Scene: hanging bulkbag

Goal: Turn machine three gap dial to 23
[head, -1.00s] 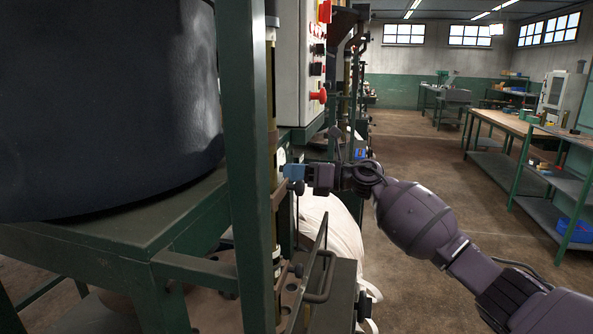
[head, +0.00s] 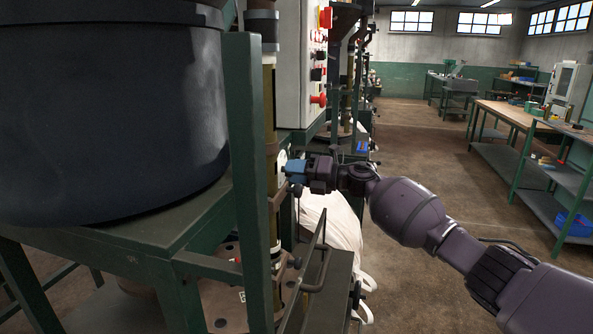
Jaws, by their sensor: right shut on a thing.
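My right gripper (head: 297,171) comes in from the right with its blue fingertips at the side of the green machine frame (head: 250,180). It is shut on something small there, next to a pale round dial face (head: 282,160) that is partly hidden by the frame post. The dial's numbers are too small to read, and the knob itself is hidden by the fingers. My left gripper is not in view.
A large dark drum (head: 110,115) fills the left. A control box (head: 300,65) with red buttons stands above the gripper. A white bag (head: 332,220) hangs below it. Benches (head: 507,113) stand at the right; the aisle floor (head: 425,150) between is clear.

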